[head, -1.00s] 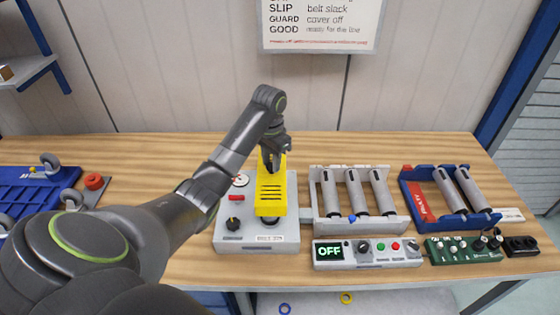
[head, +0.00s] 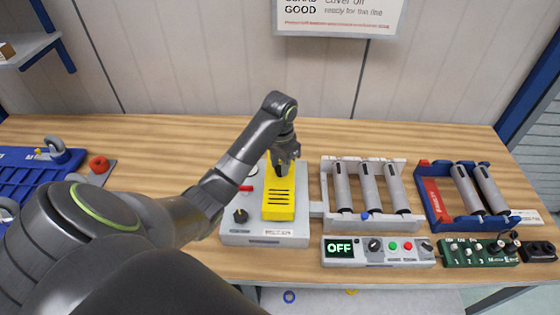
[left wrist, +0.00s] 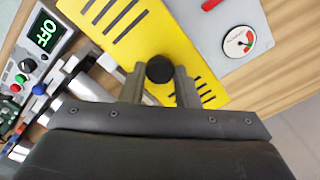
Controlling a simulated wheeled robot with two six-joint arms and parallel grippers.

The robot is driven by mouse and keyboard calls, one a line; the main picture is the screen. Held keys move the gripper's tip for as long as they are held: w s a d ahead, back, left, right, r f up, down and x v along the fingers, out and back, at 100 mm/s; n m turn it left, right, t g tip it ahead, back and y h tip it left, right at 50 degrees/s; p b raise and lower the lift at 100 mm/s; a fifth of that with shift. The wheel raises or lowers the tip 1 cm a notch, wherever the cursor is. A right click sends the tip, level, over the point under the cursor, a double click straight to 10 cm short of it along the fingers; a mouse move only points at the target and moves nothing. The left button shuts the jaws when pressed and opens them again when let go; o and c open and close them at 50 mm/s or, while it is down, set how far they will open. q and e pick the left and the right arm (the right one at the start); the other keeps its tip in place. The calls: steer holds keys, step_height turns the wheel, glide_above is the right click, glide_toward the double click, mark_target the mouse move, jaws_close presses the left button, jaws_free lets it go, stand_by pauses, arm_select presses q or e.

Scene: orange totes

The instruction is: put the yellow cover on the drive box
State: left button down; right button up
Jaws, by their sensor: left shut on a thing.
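The yellow cover (head: 280,205), with dark slots, is over the top of the grey drive box (head: 238,228) in the head view. Whether it rests fully on the box I cannot tell. My left gripper (head: 283,160) is above the cover's far part. In the left wrist view the cover (left wrist: 128,35) shows close up, and my left gripper (left wrist: 160,84) is shut on its round black knob (left wrist: 160,69). The box's red lever, black dial and round gauge (left wrist: 238,41) show beside the cover. My right gripper is not in view.
A roller frame (head: 367,190) adjoins the box on the right, with a blue roller unit (head: 435,205) beyond. A control panel reading OFF (head: 380,251) and a green board (head: 478,251) lie in front. A blue tray (head: 35,175) is at left. The back of the table is clear.

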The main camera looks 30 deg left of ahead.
mark_target(280, 176)
arm_select(q)
steer(key=shift+f, duration=0.1)
steer(key=shift+f+b, duration=0.55)
steer(key=shift+f, duration=1.45)
steer(key=shift+f, duration=0.25)
steer(key=c, duration=1)
jaws_free()
steer(key=shift+c, duration=0.2)
